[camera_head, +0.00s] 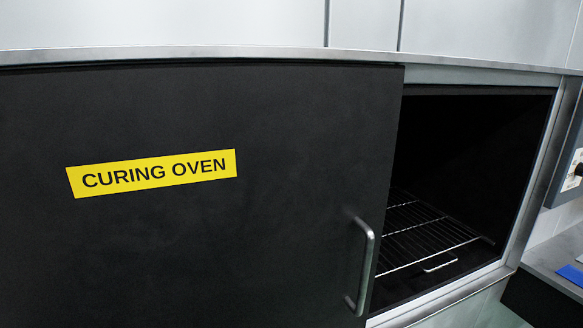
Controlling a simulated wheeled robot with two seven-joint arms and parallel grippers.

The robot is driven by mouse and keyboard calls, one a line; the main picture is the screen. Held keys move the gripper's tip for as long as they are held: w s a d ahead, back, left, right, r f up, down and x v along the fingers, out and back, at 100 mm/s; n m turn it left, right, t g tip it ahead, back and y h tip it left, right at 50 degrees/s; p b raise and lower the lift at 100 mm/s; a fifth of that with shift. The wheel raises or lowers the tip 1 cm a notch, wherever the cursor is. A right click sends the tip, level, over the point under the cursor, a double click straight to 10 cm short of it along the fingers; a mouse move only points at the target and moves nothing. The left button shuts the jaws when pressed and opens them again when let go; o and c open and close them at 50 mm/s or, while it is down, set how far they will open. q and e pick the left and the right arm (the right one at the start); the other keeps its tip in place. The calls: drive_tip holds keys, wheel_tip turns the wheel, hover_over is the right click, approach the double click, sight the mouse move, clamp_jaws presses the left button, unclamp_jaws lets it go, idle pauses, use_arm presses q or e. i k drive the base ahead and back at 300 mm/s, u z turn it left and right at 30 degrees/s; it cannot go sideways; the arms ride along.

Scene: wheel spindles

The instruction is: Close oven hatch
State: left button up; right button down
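The oven hatch (200,245) is a large black sliding panel with a yellow "CURING OVEN" label (152,173). It covers the left and middle of the oven front in the head view. A vertical metal handle (362,266) sits near its right edge. To the right of that edge the oven opening (470,150) is uncovered and its dark inside shows. A wire rack (425,236) with a small front handle lies inside, low down. Neither of my grippers is in view.
A metal frame (540,175) borders the opening on the right. A grey rail (200,54) runs along the top. At the far right are a control panel (571,172) and a grey counter (545,258) with a blue item (571,275). Nothing visible stands before the hatch.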

sight(210, 194)
drive_tip(key=z, duration=1.2)
drive_tip(key=k, duration=0.7)
drive_tip(key=u, duration=1.4)
